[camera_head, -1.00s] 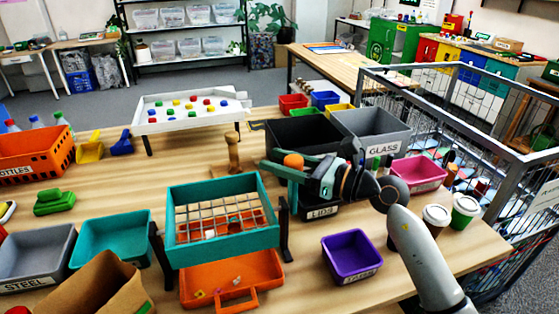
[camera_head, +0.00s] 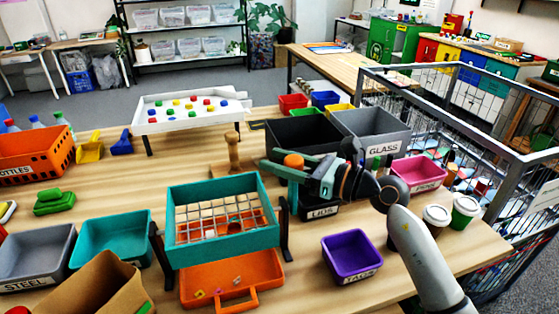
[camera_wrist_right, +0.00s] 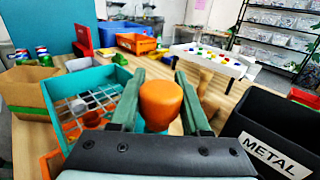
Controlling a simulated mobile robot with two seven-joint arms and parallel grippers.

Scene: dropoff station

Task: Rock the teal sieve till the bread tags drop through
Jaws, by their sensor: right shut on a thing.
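The teal sieve (camera_head: 179,215) with a pale wire grid hangs between dark posts on the table, left of my right gripper. Small pale bits show on its grid; I cannot tell how many are bread tags. Below it is an orange tray (camera_head: 250,268) with a few small tags on its floor. My right gripper (camera_head: 282,164) is shut on an orange knob (camera_head: 293,160) on a teal upright at the sieve's right side. In the right wrist view the knob (camera_wrist_right: 161,103) sits between the fingers, and the sieve (camera_wrist_right: 58,93) is to the left. My left gripper is out of view.
A purple bin (camera_head: 352,256) stands right of the tray. A black bin (camera_head: 300,130) and a grey glass bin (camera_head: 385,138) are behind my gripper. A teal bin (camera_head: 95,240) and paper bag (camera_head: 98,288) are left. Two cups (camera_head: 436,219) stand near the right edge.

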